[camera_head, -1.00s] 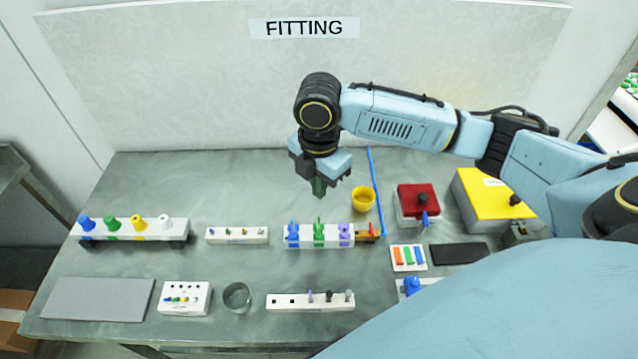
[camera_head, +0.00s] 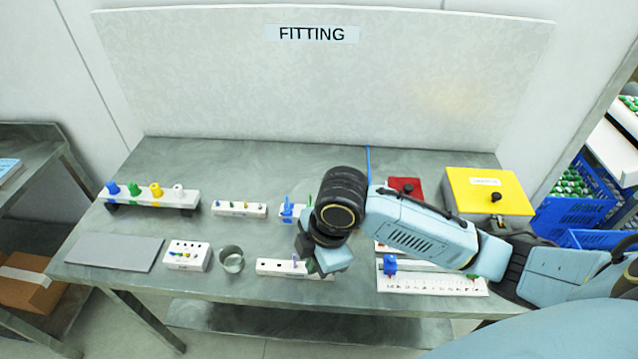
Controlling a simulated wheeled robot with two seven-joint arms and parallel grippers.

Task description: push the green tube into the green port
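The white block with blue, green and purple bands (camera_head: 285,214) is mid-table, partly hidden behind my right arm. A green upright piece (camera_head: 309,200) shows at its green band; I cannot tell whether it is the tube or part of the port. My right gripper (camera_head: 314,266) points down in front of that block, over the right end of a white peg strip (camera_head: 275,266). A dark green bit shows at its fingertips; I cannot tell whether it is held or part of the fingers. My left gripper is not in view.
A rack with blue, green, yellow and white caps (camera_head: 165,198) stands at left. A grey mat (camera_head: 115,252), a small white box (camera_head: 187,256) and a metal ring (camera_head: 231,259) lie in front. A yellow box (camera_head: 487,192) and a red box (camera_head: 408,186) stand right.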

